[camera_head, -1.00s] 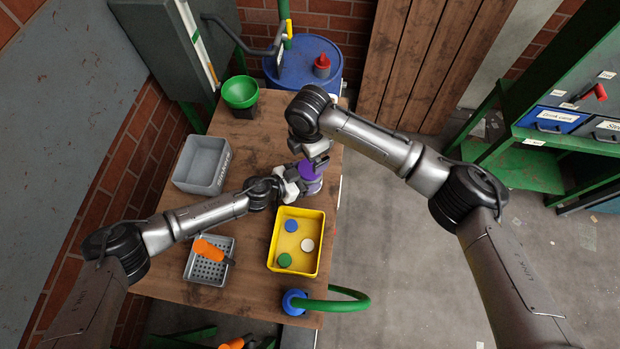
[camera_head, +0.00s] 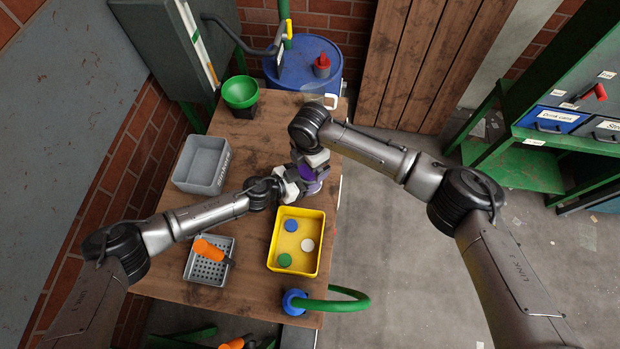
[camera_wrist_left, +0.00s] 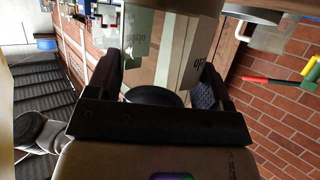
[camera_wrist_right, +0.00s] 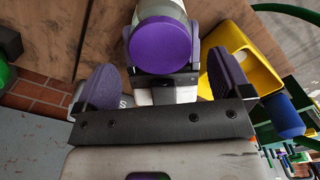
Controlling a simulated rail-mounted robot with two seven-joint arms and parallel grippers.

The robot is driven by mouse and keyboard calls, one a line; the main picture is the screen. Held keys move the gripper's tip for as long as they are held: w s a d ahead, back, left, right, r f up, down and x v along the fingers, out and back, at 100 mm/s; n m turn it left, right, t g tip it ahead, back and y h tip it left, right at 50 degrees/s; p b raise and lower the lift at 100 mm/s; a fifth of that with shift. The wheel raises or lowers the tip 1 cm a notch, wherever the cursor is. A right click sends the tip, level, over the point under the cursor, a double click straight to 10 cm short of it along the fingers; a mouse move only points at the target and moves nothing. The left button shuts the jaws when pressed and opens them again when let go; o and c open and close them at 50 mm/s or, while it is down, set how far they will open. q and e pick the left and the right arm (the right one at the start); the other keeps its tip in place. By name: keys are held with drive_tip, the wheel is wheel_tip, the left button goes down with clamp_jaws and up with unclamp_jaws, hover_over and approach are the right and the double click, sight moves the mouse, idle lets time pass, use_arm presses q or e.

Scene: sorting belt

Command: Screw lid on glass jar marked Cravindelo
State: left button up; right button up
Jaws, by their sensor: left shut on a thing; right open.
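A glass jar (camera_wrist_left: 172,50) with a pale label stands between the fingers of my left gripper (camera_head: 290,190); the label's visible letters are partly cut off. My left gripper (camera_wrist_left: 158,85) is shut on the jar's body. A round purple lid (camera_wrist_right: 161,45) sits over the mouth of the jar (camera_wrist_right: 160,12); I cannot tell how tightly. My right gripper (camera_head: 315,172) is over the lid in the head view and hides much of it. In the right wrist view my right gripper (camera_wrist_right: 160,80) is open, and the lid shows between and beyond its fingers.
A yellow tray (camera_head: 272,262) with blue, white and green lids lies in front of the jar. A grey bin (camera_head: 199,168), a perforated basket (camera_head: 190,268) with an orange-handled tool, and a green bowl (camera_head: 240,92) stand on the table. A blue barrel (camera_head: 290,70) stands behind.

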drive_tip(key=shift+f, duration=1.45)
drive_tip(key=c, duration=1)
drive_tip(key=shift+c, duration=0.2)
drive_tip(key=m, duration=0.6)
drive_tip(key=shift+m, duration=0.4)
drive_tip(key=o, duration=1)
